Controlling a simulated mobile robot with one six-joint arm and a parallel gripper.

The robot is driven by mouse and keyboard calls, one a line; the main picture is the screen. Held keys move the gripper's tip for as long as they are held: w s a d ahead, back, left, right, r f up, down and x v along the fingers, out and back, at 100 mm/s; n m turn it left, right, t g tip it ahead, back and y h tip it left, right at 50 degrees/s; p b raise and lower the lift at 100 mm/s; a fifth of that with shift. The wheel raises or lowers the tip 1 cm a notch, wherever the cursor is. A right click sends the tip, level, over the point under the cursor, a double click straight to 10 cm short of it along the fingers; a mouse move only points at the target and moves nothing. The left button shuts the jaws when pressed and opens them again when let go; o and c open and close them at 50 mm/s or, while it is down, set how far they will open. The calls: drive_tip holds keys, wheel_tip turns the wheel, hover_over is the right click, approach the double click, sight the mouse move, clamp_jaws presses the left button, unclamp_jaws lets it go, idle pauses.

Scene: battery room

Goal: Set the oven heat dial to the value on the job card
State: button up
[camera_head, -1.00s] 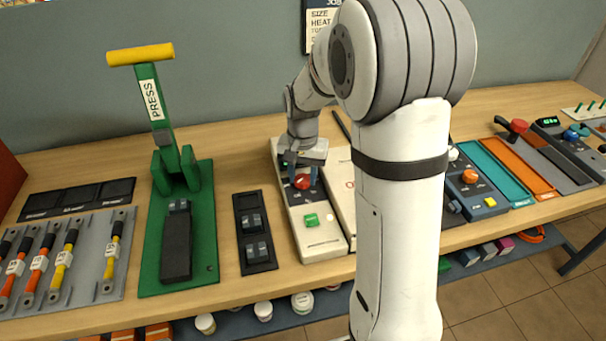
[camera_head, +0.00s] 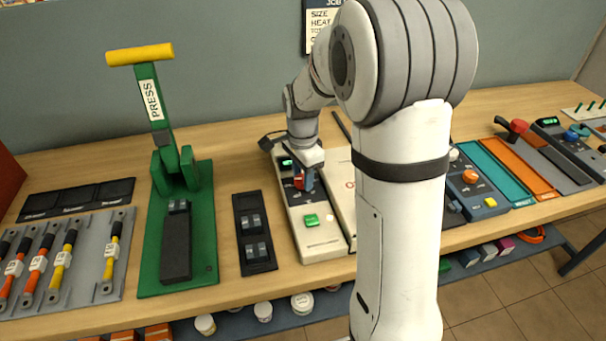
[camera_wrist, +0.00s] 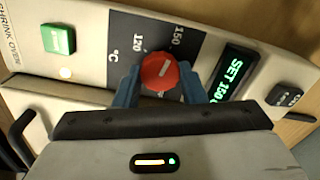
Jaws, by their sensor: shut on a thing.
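The red oven heat dial (camera_wrist: 159,71) sits on the dark scale of the shrink oven (camera_wrist: 92,73), between the marks 120 and 150. A white line shows on its face. The green display (camera_wrist: 231,80) reads SET 150, with the end of the line partly cut off. My gripper (camera_wrist: 160,84) has its blue fingers on either side of the dial and is shut on it. In the head view the dial (camera_head: 299,184) is partly behind a finger. The job card (camera_head: 319,30) hangs on the wall; SIZE and HEAT show, but its values are hidden behind my arm.
A green button (camera_wrist: 58,39) is on the oven panel, and a black knob or switch (camera_wrist: 285,95) is beside the display. A green press (camera_head: 178,225) and a black two-slot holder (camera_head: 254,233) stand to the left. My arm hides part of the bench.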

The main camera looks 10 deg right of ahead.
sight(302, 178)
drive_tip(key=shift+m, duration=0.4)
drive_tip(key=o, duration=1)
wheel_tip(302, 178, up, 8)
drive_tip(key=shift+f, duration=0.25)
drive_tip(key=shift+r, duration=0.2)
